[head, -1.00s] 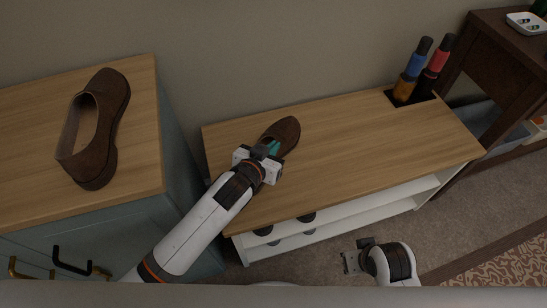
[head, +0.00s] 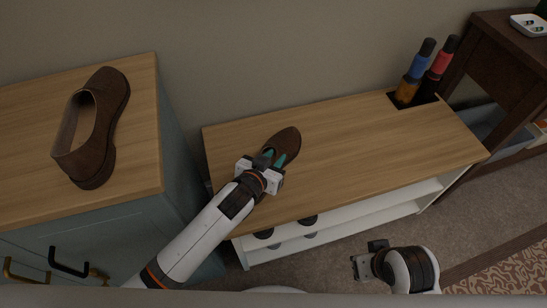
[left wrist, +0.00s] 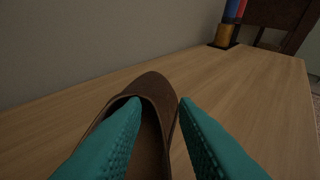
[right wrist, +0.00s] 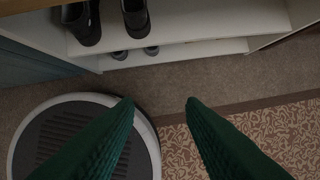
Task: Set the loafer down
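A brown loafer (head: 284,140) rests on the wooden top of the low shoe bench (head: 350,140), near its left end. My left gripper (head: 273,160) is open at this loafer. In the left wrist view, one teal finger is inside the opening of the loafer (left wrist: 155,92) and the other is outside its right wall, with a gap visible. The heel end is hidden by my gripper. A matching brown loafer (head: 107,110) sits on the blue-grey cabinet's wooden top at the left. My right gripper (right wrist: 160,102) is open and empty, low in front of the bench.
Dark shoes (right wrist: 82,22) stand on the bench's white shelves. Umbrellas (head: 415,72) stand in a slot at the bench top's back right corner. A dark wooden table (head: 490,75) is at the right. The middle and right of the bench top are clear.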

